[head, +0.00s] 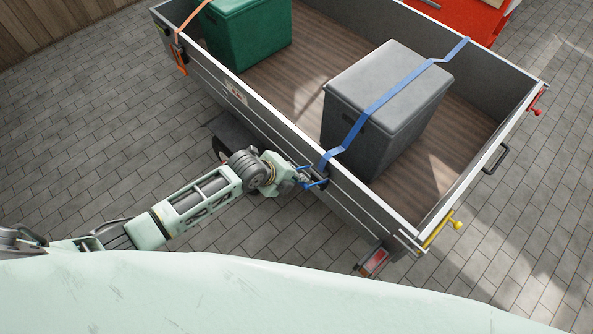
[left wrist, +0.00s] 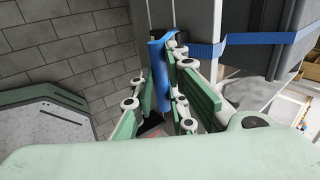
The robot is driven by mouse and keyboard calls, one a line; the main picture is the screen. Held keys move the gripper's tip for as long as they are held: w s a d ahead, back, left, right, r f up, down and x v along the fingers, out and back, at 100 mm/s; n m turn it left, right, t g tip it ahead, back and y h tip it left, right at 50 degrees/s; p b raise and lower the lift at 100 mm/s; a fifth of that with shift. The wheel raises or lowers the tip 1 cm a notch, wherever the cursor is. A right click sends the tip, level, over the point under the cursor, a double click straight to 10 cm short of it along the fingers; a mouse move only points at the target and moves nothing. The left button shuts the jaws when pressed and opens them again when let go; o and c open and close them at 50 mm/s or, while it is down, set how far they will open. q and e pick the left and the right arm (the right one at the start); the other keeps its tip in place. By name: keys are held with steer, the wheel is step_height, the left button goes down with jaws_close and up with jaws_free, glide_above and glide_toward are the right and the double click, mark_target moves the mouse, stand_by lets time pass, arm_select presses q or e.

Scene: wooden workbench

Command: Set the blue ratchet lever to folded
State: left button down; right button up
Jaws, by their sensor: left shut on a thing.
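The blue ratchet lever (head: 319,184) sits on the outside of the trailer's near side wall, below the end of the blue strap (head: 385,98). My left gripper (head: 306,177) reaches it from the left and is shut on it. In the left wrist view the blue lever (left wrist: 158,72) stands between the green-padded fingers of my left gripper (left wrist: 170,80). The blue strap (left wrist: 240,48) runs off to the right there. The fingers partly hide the lever and ratchet body, so I cannot tell the lever's exact angle. My right gripper is not in view.
The strap crosses a grey box (head: 365,115) on the trailer bed (head: 305,85). A green box (head: 245,35) and an orange ratchet (head: 180,60) are farther left. A yellow handle (head: 440,230) and red handle (head: 536,101) are at the tailgate. Paving beside the trailer is clear.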

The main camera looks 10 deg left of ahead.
arm_select(q)
steer(key=shift+s+a+f, duration=0.25)
steer(key=shift+s+f, duration=0.05)
steer(key=shift+f, duration=0.15)
steer(key=c, duration=1.7)
jaws_free()
steer(key=shift+c, duration=0.2)
steer(key=shift+r, duration=0.15)
steer(key=v, duration=1.2)
